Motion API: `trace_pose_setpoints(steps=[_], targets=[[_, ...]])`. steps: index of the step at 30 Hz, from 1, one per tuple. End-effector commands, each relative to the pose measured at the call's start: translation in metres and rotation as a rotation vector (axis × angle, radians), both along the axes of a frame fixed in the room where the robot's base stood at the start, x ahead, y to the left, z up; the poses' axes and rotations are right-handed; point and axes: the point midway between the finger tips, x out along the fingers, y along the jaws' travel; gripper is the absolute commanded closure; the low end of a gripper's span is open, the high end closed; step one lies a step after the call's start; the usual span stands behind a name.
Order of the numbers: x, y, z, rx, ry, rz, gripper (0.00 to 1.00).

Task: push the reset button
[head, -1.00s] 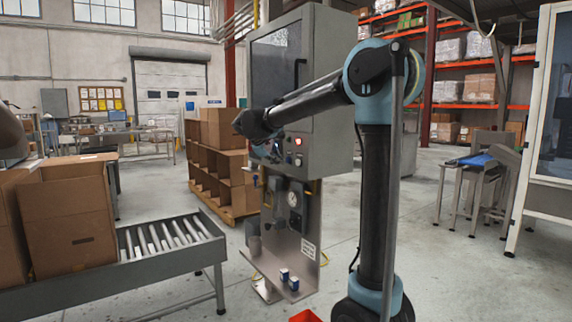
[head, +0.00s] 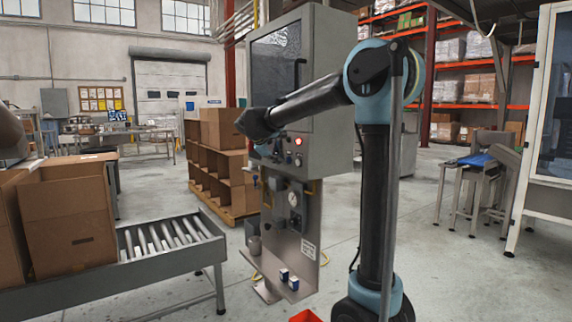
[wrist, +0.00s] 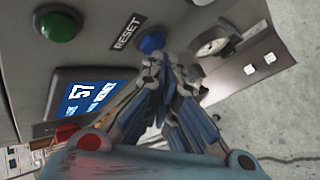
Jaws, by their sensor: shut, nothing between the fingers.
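The blue button (wrist: 151,42) sits beside the RESET label (wrist: 126,33) on the grey panel, near the top middle of the wrist view. My gripper (wrist: 158,68) is shut and empty. Its fingertips lie just below the blue button in the wrist view and overlap its lower edge. I cannot tell whether they touch it. In the head view my forearm reaches left across the front of the grey cabinet (head: 328,105). The blue button cannot be made out there.
A green button (wrist: 58,26) and a lit display (wrist: 88,97) are on the same panel. A round gauge (wrist: 212,45) is right of the blue button. In the head view a red lit button (head: 298,141) shows on the cabinet. A roller conveyor (head: 170,250) with cartons stands at left.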

Motion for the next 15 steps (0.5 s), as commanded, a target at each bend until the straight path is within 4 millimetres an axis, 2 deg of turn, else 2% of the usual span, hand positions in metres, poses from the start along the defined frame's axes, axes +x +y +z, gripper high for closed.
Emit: trace_pose_setpoints(steps=[15], targets=[[0.0029,-0.0042,0.0,0.0,0.0,0.0,1.0]])
